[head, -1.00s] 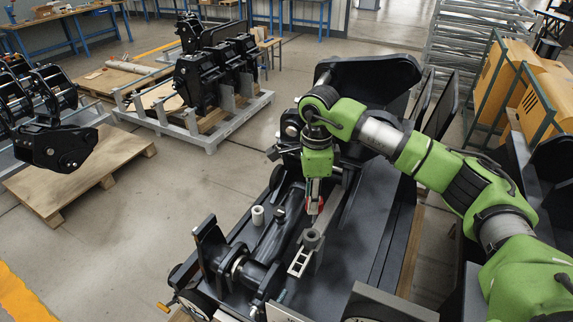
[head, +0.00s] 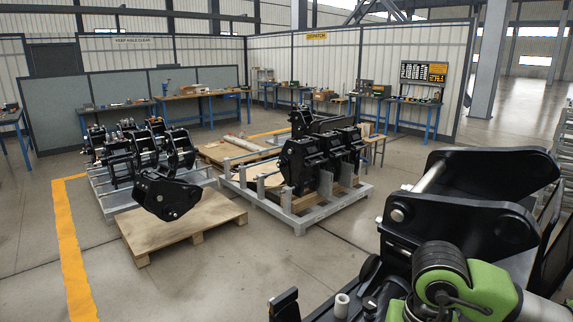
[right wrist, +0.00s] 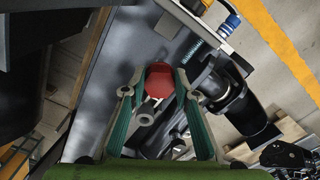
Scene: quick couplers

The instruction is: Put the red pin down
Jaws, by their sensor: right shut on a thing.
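The red pin (right wrist: 160,117) shows in the right wrist view, between the two fingers of my right gripper (right wrist: 156,88). The gripper is shut on it. In the head view only a green and black part of my right arm shows at the lower right. The right gripper and the pin are out of that view. My left gripper is in neither view.
The black coupler frame (head: 485,190) stands at the right of the head view, with a small white cylinder (head: 342,304) at its near left. A wooden pallet (head: 180,226) and a grey rack (head: 300,212) carry black couplers. Open floor lies between.

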